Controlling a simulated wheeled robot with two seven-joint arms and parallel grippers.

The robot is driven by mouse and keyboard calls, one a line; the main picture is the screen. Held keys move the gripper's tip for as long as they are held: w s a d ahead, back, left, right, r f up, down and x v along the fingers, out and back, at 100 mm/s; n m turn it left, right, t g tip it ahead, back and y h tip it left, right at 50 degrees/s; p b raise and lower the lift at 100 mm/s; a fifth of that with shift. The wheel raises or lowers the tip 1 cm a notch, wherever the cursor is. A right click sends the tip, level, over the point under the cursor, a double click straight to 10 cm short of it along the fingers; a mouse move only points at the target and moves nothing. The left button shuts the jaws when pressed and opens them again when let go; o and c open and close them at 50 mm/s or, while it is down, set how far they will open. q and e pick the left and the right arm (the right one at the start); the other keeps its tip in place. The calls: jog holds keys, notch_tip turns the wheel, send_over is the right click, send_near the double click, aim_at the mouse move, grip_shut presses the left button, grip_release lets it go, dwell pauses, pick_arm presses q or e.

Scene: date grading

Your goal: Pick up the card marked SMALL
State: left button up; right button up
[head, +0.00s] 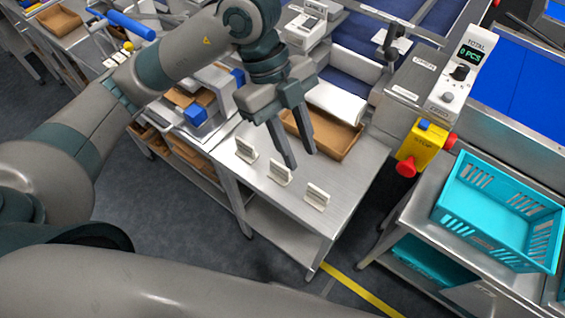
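Three small pale cards in stands are in a row on the steel table (262,196): a left card (245,151), a middle card (279,173) and a right card (316,196). Their markings are too small to read, so I cannot tell which is SMALL. My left gripper (301,159) points down over the table with its two fingers apart and nothing between them. In the picture its tips are just right of and above the middle card, and they appear clear of it. My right gripper is not in view.
A yellow stop box with red buttons (421,146) and a turquoise crate (478,238) are on the right. The table's front corner is clear.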

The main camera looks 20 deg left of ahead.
aim_at(281, 166)
pick_arm(q)
jog(key=w+a+n+t+y, duration=0.2)
jog(key=w+a+y, duration=0.1)
jog(key=w+a, duration=0.2)
jog(key=shift+a+r, duration=0.25)
jog(key=shift+a, duration=0.4)
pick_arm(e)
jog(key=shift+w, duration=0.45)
